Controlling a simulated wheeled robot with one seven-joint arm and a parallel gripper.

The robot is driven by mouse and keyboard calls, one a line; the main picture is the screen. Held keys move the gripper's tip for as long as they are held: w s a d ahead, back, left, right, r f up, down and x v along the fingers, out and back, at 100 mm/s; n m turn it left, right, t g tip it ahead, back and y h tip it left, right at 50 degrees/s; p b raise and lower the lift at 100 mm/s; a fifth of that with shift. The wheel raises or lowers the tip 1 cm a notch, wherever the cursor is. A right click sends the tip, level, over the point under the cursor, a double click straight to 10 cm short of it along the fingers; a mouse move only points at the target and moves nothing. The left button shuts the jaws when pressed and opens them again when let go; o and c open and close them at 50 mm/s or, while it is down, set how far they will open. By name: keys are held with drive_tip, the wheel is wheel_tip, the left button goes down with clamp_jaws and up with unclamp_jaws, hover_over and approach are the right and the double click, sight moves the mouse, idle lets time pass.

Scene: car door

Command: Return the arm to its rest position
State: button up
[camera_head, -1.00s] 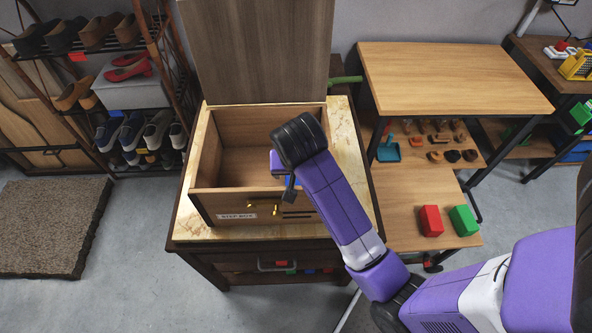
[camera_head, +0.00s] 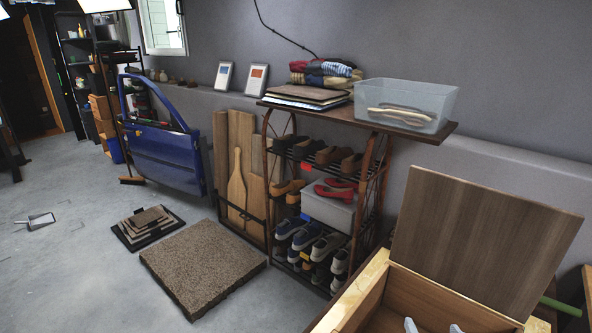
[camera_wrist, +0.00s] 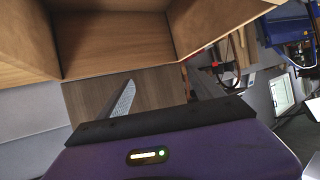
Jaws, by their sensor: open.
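My gripper (camera_head: 432,327) shows only as two pale grey tips at the bottom edge of the head view. The tips are apart, with nothing seen between them. They appear in front of the wooden step box (camera_head: 372,305), whose lid (camera_head: 480,245) stands raised; how far they are from it I cannot tell. In the wrist view, one grey finger (camera_wrist: 122,103) sticks out past my purple wrist housing, and the box's wooden inside (camera_wrist: 115,45) fills the upper part. The rest of my arm is out of the head view.
A shoe rack (camera_head: 320,200) with a clear bin (camera_head: 405,105) on top stands left of the box. Wooden boards (camera_head: 237,170), a brown mat (camera_head: 203,265) and a blue car door (camera_head: 165,155) are farther left. The grey floor at left is mostly clear.

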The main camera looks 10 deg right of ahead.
drive_tip(key=s+a+n+t, duration=0.1)
drive_tip(key=s+a, duration=0.1)
drive_tip(key=s+a+r+n+t+y, duration=0.1)
drive_tip(key=s+a, duration=0.1)
drive_tip(key=s+a+n+t, duration=0.1)
drive_tip(key=s+a, duration=0.1)
drive_tip(key=shift+s+r+t+y, duration=0.15)
drive_tip(key=shift+r+t+y, duration=0.15)
drive_tip(key=shift+r+y, duration=0.1)
drive_tip(key=s+a+n+y, duration=0.1)
drive_tip(key=s+a, duration=0.3)
drive_tip(key=s, duration=0.8)
drive_tip(key=s+a+n+y, duration=0.1)
drive_tip(key=s+a, duration=0.4)
drive_tip(key=s, duration=0.7)
drive_tip(key=shift+a+r+y, duration=0.15)
drive_tip(key=shift+r+y, duration=0.3)
drive_tip(key=shift+y, duration=0.05)
